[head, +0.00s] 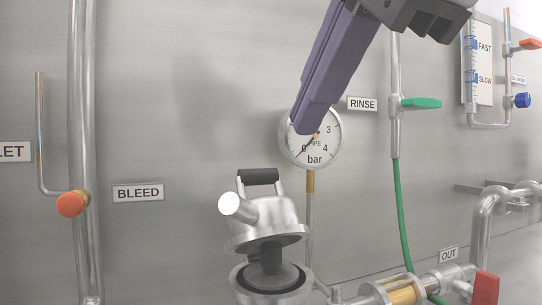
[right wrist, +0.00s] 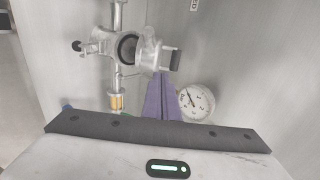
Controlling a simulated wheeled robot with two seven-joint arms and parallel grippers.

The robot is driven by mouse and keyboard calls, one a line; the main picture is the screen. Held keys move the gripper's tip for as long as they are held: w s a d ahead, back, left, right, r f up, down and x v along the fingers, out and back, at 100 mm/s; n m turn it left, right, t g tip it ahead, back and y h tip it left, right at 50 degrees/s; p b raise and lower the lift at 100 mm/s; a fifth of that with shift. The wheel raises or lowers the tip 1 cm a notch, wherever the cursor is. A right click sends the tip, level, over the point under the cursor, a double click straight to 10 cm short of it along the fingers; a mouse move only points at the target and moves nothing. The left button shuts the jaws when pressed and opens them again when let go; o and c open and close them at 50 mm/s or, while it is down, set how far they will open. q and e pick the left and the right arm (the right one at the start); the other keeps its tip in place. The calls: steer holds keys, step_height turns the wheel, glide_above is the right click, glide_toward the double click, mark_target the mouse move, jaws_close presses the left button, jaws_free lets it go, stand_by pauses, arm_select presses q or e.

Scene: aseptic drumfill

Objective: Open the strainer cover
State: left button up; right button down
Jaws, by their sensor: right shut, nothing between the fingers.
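The strainer cover (head: 268,218) is a silver metal cap with a black handle (head: 258,177) and a pale round-ended knob (head: 230,204). It stands raised above the strainer body (head: 262,296), whose dark-ringed mouth shows, with a dark part between them. In the right wrist view the cover (right wrist: 149,53) is beside the body's round dark opening (right wrist: 127,48). My right gripper (head: 304,131) has purple fingers, shut and empty, in front of the gauge, above and right of the cover. The fingers also show in the right wrist view (right wrist: 161,76), apart from the handle as far as I can tell. My left gripper is out of view.
A pressure gauge (head: 325,153) is behind my fingertips. A green RINSE valve handle (head: 421,103) with a green hose (head: 404,215) is to the right. A red handle (head: 486,288) is low right. An orange BLEED knob (head: 70,204) is left. The wall between BLEED and the cover is clear.

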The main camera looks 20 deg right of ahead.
steer(key=b, duration=0.2)
glide_toward(270, 193)
steer(key=x, duration=0.5)
steer(key=shift+w+d, duration=0.15)
steer(key=shift+w, duration=2.15)
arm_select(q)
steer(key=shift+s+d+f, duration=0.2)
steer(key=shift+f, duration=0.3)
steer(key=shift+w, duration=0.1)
arm_select(e)
steer(key=shift+r, duration=0.1)
